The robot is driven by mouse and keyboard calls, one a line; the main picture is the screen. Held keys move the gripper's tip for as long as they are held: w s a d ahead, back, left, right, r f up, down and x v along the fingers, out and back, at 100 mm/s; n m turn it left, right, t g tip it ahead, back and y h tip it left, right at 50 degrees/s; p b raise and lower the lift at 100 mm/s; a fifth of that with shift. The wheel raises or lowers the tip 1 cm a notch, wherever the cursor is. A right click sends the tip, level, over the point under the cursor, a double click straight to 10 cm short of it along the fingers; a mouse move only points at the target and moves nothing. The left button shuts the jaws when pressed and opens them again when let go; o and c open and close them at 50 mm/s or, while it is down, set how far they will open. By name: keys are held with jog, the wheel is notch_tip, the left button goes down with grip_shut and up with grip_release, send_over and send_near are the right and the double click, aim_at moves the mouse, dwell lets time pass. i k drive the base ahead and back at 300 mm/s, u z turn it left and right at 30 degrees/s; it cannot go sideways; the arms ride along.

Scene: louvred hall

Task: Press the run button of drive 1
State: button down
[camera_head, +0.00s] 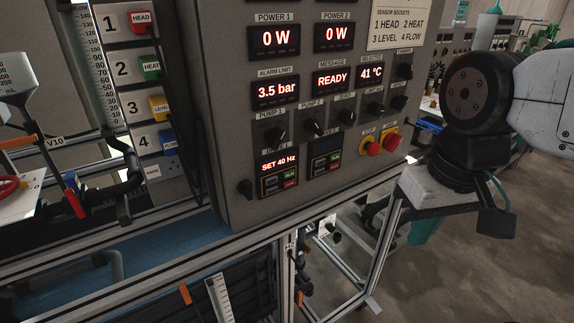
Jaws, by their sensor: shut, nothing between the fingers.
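Drive 1 (278,174) is a small black unit low on the grey control panel. Its display (278,164) reads SET 40 Hz in red. The small green run button (289,175) sits below the display, above a red button (290,184). My gripper (440,190) is at the right, beside and apart from the panel, well to the right of drive 1. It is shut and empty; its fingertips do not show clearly.
Red emergency-type buttons (373,149) are right of drive 2. A metal frame rail (200,256) runs below the panel. Numbered sockets (140,72) stand left. Open floor (480,280) lies at lower right.

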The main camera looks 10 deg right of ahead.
aim_at(291, 173)
jog(key=z, duration=2.05)
jog(key=k, duration=1.15)
jog(key=u, duration=1.5)
